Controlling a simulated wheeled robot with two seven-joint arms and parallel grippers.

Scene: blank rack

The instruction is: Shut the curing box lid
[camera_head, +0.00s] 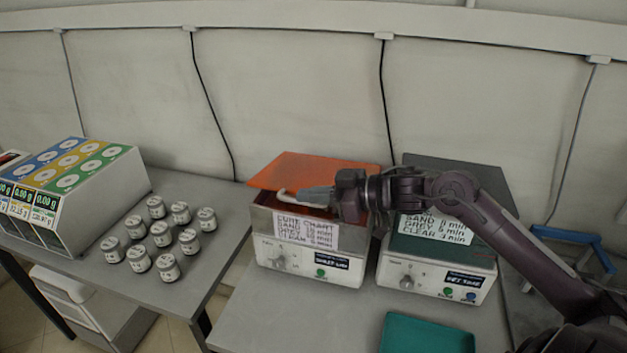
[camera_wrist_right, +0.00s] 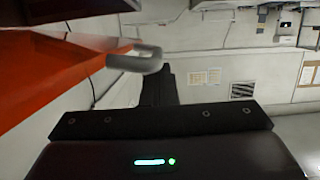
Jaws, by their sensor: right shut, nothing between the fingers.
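The curing box (camera_head: 262,225) is a metal box with a cure chart on its front. Its orange lid (camera_head: 300,168) is raised and tilted at the back; the lid also fills the left of the right wrist view (camera_wrist_right: 40,80). A pale grey handle (camera_head: 284,194) sticks out from the lid's near edge, and it shows in the wrist view (camera_wrist_right: 137,60). My right gripper (camera_head: 303,196) is shut and empty, over the box opening, with its tips close to the handle. I cannot tell whether they touch. My left gripper is not in view.
A second box (camera_head: 435,275) with a dark grey lid (camera_head: 460,178) stands to the right. A teal tray (camera_head: 425,335) lies in front. Several small jars (camera_head: 161,234) and a colour-topped dispenser (camera_head: 75,190) stand on the left table. The tabletop before the curing box (camera_head: 300,315) is clear.

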